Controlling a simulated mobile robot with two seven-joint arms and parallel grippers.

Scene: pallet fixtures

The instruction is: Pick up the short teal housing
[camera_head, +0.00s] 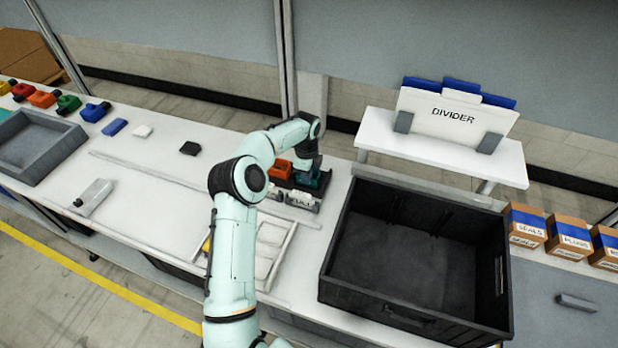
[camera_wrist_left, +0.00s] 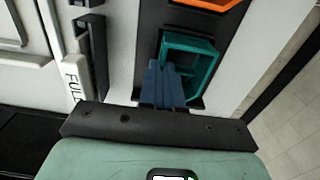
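The short teal housing (camera_wrist_left: 205,62) is an open, box-like part in the dark tray (camera_wrist_left: 152,22). In the head view the teal housing (camera_head: 322,180) shows partly behind my left gripper (camera_head: 306,170). In the left wrist view the two blue fingers of my left gripper (camera_wrist_left: 165,80) are close together at the left wall of the housing, one outside and one inside it. They look shut on that wall. The lower left part of the housing is hidden by the fingers. I cannot tell whether it is lifted. My right gripper is not in view.
An orange part (camera_head: 280,168) sits beside the housing. A large black crate (camera_head: 330,262) stands to the right. A white stand with a DIVIDER panel (camera_head: 452,112) is behind. A grey tray (camera_head: 58,160) and several coloured parts are at the left.

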